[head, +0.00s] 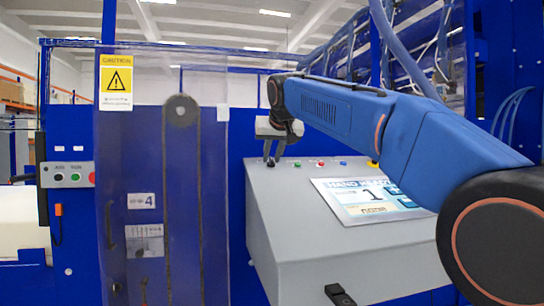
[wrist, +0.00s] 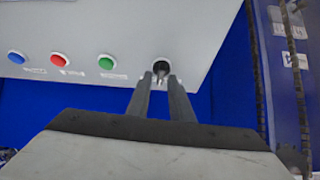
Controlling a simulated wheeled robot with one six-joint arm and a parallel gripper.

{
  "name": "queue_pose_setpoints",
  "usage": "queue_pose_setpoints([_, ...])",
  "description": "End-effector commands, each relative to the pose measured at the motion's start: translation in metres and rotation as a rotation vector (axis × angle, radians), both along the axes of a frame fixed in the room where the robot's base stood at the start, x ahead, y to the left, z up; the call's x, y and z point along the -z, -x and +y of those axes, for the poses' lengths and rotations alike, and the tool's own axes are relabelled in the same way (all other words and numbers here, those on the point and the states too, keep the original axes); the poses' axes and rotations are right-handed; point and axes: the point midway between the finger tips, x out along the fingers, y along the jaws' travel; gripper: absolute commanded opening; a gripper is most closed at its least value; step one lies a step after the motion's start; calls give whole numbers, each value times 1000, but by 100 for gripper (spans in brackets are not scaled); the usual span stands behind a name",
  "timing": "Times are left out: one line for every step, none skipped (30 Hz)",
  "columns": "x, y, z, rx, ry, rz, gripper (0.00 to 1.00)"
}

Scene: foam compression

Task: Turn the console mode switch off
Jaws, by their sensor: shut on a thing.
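The grey console (head: 310,215) stands in front of the blue machine, with a screen on its sloped face. The mode switch (wrist: 161,68) is a small dark knob at the end of the button row in the wrist view. My gripper (wrist: 161,82) has its two narrow fingers shut on this knob, one on each side. In the head view my gripper (head: 271,160) reaches down to the console's upper left corner, and its fingers hide most of the switch there. The exact angle of the knob is too small to tell.
Green (wrist: 106,62), red (wrist: 59,60) and blue (wrist: 16,57) buttons sit in a row beside the switch. A clear panel with a yellow caution sign (head: 116,80) stands left of the console. A black object (head: 340,294) is at the console's lower edge.

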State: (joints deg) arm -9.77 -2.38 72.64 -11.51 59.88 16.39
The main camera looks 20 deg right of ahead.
Motion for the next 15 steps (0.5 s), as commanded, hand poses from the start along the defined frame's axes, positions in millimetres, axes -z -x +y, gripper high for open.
queue_pose_setpoints([0, 1, -2, -38, 15, 0, 0])
queue_pose_setpoints([0, 1, -2, -63, 25, -1, 0])
queue_pose_setpoints([0, 0, -2, -98, 39, -1, 0])
queue_pose_setpoints([0, 0, -2, -124, 49, 0, 0])
queue_pose_setpoints([0, 0, -2, -150, 59, 0, 0])
queue_pose_setpoints([0, 0, -2, -184, 74, 0, 0])
queue_pose_setpoints([0, 0, -2, -210, 84, 0, 0])
queue_pose_setpoints([0, 0, -2, -237, 95, 0, 0])
queue_pose_setpoints([0, 0, -2, -271, 108, 0, 0])
queue_pose_setpoints([0, 0, -2, -297, 119, 0, 0])
queue_pose_setpoints([0, 0, -2, -323, 130, 0, 0])
queue_pose_setpoints([0, 0, -2, -359, 144, 1, 0])
queue_pose_setpoints([0, 0, -2, -385, 155, 1, 0])
queue_pose_setpoints([0, 0, -2, -410, 164, 1, 0])
queue_pose_setpoints([0, -1, -2, -443, 178, 1, 0])
